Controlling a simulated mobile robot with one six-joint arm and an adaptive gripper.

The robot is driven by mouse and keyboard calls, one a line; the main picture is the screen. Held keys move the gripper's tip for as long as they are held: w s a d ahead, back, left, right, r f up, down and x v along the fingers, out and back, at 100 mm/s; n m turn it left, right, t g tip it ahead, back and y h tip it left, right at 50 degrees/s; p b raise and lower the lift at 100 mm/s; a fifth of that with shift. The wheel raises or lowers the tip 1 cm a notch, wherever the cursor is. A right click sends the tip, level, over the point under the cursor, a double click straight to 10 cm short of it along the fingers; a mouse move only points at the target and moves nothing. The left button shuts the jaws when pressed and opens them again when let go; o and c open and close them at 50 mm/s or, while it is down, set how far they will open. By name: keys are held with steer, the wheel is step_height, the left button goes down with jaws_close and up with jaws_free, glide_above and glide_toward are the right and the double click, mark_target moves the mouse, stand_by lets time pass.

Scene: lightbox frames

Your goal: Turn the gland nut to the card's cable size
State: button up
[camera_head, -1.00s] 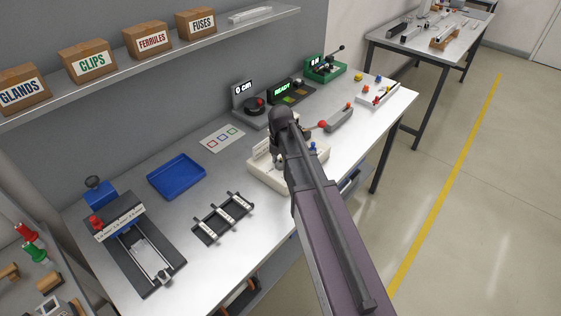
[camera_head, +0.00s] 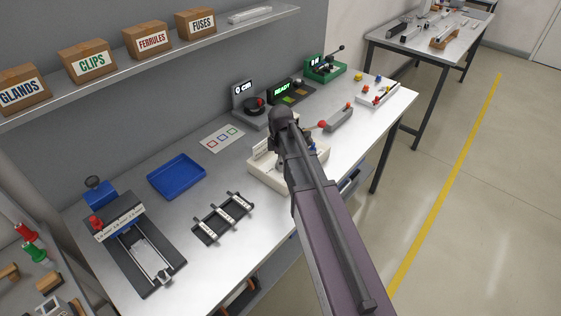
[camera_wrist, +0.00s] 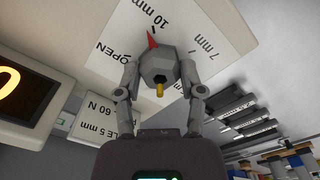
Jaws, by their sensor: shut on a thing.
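In the wrist view my gripper (camera_wrist: 160,80) is shut on the grey gland nut (camera_wrist: 160,62), one finger on each side. A red pointer (camera_wrist: 152,40) sticks out from the nut, between the OPEN and 10 mm marks and close to 10 mm. A 7 mm mark lies further right on the white dial plate (camera_wrist: 104,22). A yellow cable end (camera_wrist: 160,90) shows in the nut's middle. The card (camera_wrist: 88,122) reads "LE 5 mm" and "60 N", with part hidden. In the head view my arm covers the nut and much of the white fixture (camera_head: 260,173).
A dark display (camera_wrist: 22,92) stands left of the card. On the bench are a blue tray (camera_head: 176,177), a black rack (camera_head: 222,217), a black slide fixture (camera_head: 140,250) and a lever with a red knob (camera_head: 338,118). Bare bench lies between tray and rack.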

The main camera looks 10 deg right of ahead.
steer(key=m, duration=0.5)
steer(key=shift+m, duration=0.3)
steer(key=m, duration=0.4)
steer(key=shift+s+m, duration=0.1)
steer(key=shift+m, duration=0.2)
steer(key=m, duration=0.4)
steer(key=shift+m, duration=0.3)
steer(key=m, duration=1.1)
steer(key=shift+m, duration=0.3)
steer(key=m, duration=0.3)
steer(key=shift+m, duration=2.1)
